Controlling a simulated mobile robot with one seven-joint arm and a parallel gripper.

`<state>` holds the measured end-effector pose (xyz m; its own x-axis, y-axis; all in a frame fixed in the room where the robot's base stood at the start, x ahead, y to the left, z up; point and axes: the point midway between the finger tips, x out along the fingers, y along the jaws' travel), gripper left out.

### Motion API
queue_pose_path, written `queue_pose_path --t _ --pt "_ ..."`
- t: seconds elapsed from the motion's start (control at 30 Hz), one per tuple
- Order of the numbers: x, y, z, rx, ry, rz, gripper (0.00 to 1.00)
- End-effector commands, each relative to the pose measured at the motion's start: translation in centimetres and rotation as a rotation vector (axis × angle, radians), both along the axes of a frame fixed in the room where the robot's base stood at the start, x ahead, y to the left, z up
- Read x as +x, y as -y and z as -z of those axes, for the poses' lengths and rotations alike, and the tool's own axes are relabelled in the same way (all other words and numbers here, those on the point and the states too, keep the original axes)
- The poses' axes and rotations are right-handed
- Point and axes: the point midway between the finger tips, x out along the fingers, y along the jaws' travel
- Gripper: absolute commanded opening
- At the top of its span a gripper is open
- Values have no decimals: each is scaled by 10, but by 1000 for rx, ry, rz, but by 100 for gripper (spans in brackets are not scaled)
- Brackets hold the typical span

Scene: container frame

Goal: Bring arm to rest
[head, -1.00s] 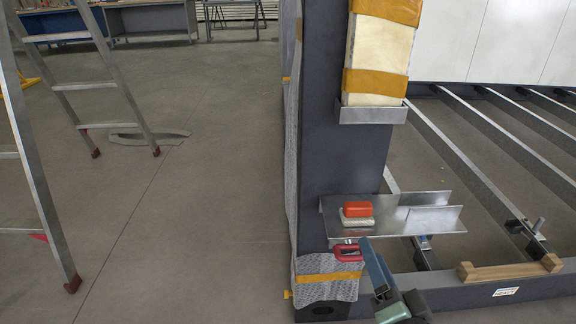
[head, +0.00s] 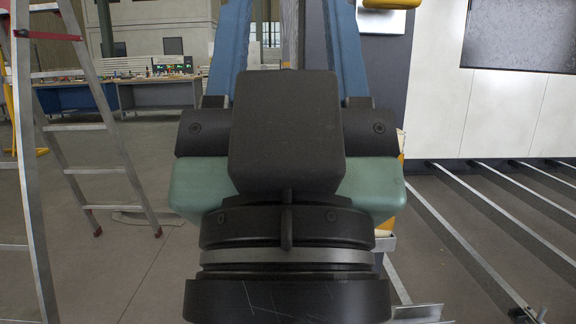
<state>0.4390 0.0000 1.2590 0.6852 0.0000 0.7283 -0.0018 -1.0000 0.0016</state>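My gripper (head: 288,25) fills the middle of the head view, close to the camera and pointing up. Its dark body, green side parts and black wrist rings show. Its two blue fingers stand wide apart and run out of the top of the picture, so the tips are cut off. I see nothing held between the parts of the fingers that show. The gripper and wrist hide much of the container frame's dark post (head: 384,75) and the floor behind.
A metal ladder (head: 85,127) stands at the left, with workbenches (head: 160,93) behind it. Frame rails (head: 470,240) and pale wall panels (head: 505,115) lie right. A metal shelf (head: 418,312) shows at the bottom.

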Motion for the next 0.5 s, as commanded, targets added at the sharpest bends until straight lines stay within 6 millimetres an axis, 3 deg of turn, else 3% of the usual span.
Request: queue_pose_path --t 0.03,0.5 --pt "0 0 -34 0 -1 0 52" --pt "1 0 -180 1 -3 -2 52"
